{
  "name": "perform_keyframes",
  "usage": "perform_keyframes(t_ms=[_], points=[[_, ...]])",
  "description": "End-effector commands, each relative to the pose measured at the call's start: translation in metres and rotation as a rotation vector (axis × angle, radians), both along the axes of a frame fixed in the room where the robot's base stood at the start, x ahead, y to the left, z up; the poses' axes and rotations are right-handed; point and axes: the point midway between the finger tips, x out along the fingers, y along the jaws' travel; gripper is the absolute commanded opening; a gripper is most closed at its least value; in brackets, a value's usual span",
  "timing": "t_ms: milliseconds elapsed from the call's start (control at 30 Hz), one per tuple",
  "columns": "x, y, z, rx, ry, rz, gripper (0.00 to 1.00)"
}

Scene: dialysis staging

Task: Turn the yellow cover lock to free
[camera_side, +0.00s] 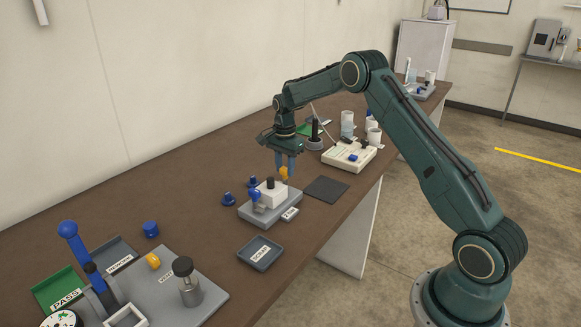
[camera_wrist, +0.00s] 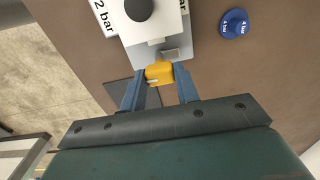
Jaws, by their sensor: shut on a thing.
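The yellow cover lock (camera_wrist: 159,73) is between my gripper's two blue fingers in the wrist view, at the edge of a white block (camera_side: 270,193) on a grey base. It also shows in the side view (camera_side: 284,172), just below my fingertips. My gripper (camera_side: 285,168) points straight down and is shut on the yellow lock; it shows in the wrist view too (camera_wrist: 160,90). A pale mark shows on the lock's lower edge. Whether the lock stands at free cannot be read. A black knob (camera_wrist: 139,9) tops the white block, and a blue knob (camera_side: 254,195) is at its left.
A dark mat (camera_side: 325,189) and a grey tray (camera_side: 260,253) lie nearby. A white device (camera_side: 349,155) and cups stand behind. A grey plate (camera_side: 205,285) with another yellow piece (camera_side: 153,261) is front left.

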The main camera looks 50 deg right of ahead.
Motion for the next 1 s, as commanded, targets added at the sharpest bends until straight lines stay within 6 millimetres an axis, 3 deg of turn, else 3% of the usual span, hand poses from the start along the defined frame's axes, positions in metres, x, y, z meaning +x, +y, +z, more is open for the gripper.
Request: perform_keyframes(t_ms=[233, 267, 367, 767, 1000], points=[[0.001, -0.001, 0.002, -0.002, -0.003, -0.004, 0.08], [0.001, -0.001, 0.002, -0.002, -0.003, -0.004, 0.35], [0.0, -0.001, 0.001, -0.002, -0.003, -0.003, 0.53], [0.0, 0.0, 0.003, -0.001, -0.001, 0.0, 0.53], [0.001, 0.0, 0.021, -0.001, -0.003, 0.0, 0.53]])
